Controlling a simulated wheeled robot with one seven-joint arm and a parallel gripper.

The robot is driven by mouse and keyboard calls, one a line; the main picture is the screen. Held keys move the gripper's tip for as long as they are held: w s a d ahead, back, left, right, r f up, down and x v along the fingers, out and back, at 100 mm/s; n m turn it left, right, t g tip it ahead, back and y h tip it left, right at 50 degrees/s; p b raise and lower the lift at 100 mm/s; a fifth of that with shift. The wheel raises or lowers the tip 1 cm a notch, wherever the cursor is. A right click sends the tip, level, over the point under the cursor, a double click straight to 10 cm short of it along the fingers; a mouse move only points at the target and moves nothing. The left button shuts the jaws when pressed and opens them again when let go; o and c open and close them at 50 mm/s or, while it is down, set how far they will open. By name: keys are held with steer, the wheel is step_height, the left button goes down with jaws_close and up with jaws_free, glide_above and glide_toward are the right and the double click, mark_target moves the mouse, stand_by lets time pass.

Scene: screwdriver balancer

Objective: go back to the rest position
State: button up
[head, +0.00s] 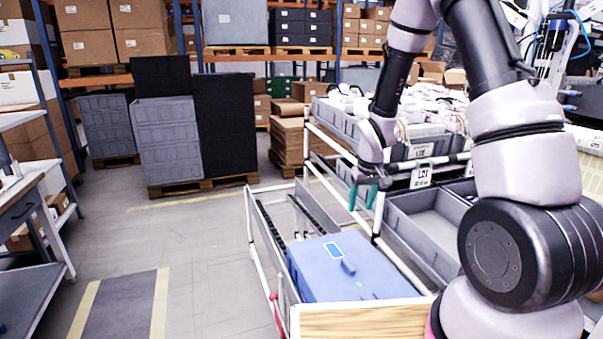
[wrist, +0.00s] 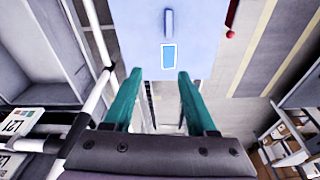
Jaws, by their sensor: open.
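My gripper (head: 363,197) hangs pointing down above the cart frame, near the far edge of a blue box. Its two green fingers are apart, with nothing between them; the wrist view (wrist: 157,90) shows the same open gap. The blue box (head: 375,283) has a blue handle on its top and a small white-edged blue label (head: 333,251). In the wrist view the blue box (wrist: 200,40) lies below and beyond the fingertips, with its label (wrist: 168,56) between them in the picture. My fingers are apart from the box.
White cart rails (head: 255,235) surround the blue box. Grey bins (head: 420,225) stand on the rack to the right. A wooden board (head: 350,318) is at the front. Grey crates (head: 168,140) on pallets stand at the back left. The floor at left has free room.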

steer(key=s+d+r+m+t, duration=0.15)
steer(key=s+r, duration=0.25)
steer(key=r, duration=0.8)
steer(key=s+d+r+m+t, duration=0.15)
steer(key=s+r, duration=0.25)
steer(key=r, duration=0.7)
steer(key=s+r+m+t+y, duration=0.1)
steer(key=s+r+m, duration=0.2)
steer(key=s+r, duration=0.8)
steer(key=s, duration=0.3)
steer(key=shift+s+d+t+y, duration=0.25)
steer(key=shift+d+t+y, duration=0.05)
steer(key=shift+d+t, duration=0.1)
steer(key=shift+d, duration=0.1)
